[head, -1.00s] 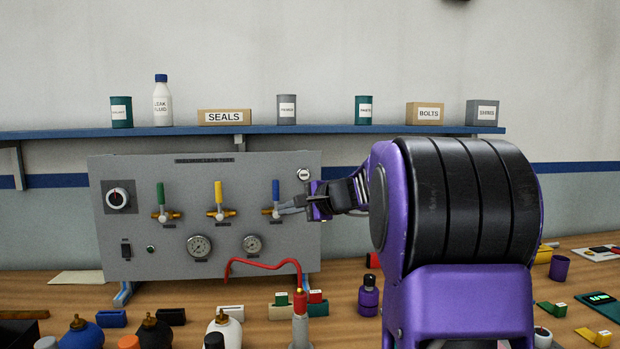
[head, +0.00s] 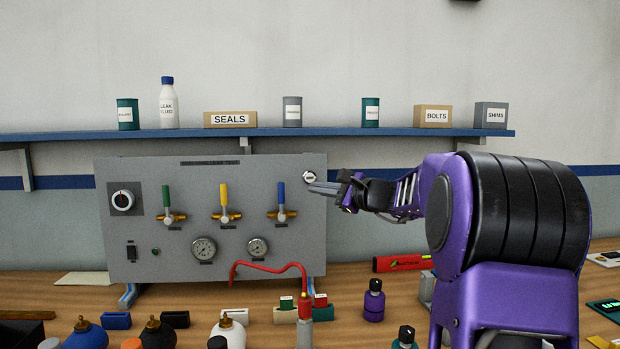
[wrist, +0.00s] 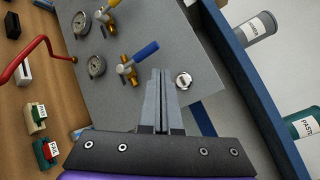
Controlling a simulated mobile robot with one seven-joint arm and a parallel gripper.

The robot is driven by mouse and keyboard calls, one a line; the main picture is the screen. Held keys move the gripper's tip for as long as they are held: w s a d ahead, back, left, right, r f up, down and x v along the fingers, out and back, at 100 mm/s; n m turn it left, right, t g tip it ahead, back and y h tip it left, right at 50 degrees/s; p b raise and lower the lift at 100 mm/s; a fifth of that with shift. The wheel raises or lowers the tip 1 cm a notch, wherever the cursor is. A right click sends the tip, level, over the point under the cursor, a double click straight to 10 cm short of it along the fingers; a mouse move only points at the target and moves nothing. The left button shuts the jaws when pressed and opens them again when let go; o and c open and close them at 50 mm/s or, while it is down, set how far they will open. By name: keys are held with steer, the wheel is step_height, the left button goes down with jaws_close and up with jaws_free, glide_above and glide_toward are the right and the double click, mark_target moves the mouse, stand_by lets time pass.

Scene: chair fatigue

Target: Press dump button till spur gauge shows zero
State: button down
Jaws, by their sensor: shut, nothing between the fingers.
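The grey panel (head: 140,230) carries a round silver button (head: 309,176) at its upper right edge. Its marking is too small to read in the head view; it also shows in the wrist view (wrist: 183,80). Two dial gauges, a left one (head: 203,249) and a smaller right one (head: 257,247), sit low on the panel. Their labels and needle readings are not legible. My gripper (head: 312,187) is shut and empty, its tips just below the button in the head view. In the wrist view the closed fingers (wrist: 162,75) point beside the button; I cannot tell whether they touch the panel.
Green (head: 167,198), yellow (head: 224,197) and blue (head: 281,197) valve levers stand upright on the panel, the blue one closest to my fingers. A red hose (head: 270,268) arches below. A blue shelf (head: 350,132) with containers runs above. Bottles and blocks crowd the table front.

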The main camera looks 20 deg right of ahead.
mark_target(310, 178)
steer(key=w+d+p, duration=0.2)
steer(key=w+p, duration=0.3)
steer(key=w, duration=0.3)
steer(key=shift+d+p, duration=0.15)
steer(key=shift+p, duration=0.15)
stand_by(1.7)
steer(key=shift+w+d, duration=0.1)
steer(key=shift+w, duration=0.25)
steer(key=shift+w+d+p, duration=0.1)
steer(key=shift+w+p, duration=0.2)
steer(key=shift+w, duration=0.05)
stand_by(0.6)
steer(key=shift+s+f, duration=0.1)
steer(key=shift+s+f+b, duration=0.1)
steer(key=shift+s+b, duration=0.25)
steer(key=shift+b, duration=0.3)
steer(key=shift+s+a, duration=0.25)
steer(key=shift+s, duration=0.05)
steer(key=shift+s+b, duration=0.1)
steer(key=shift+b, duration=0.3)
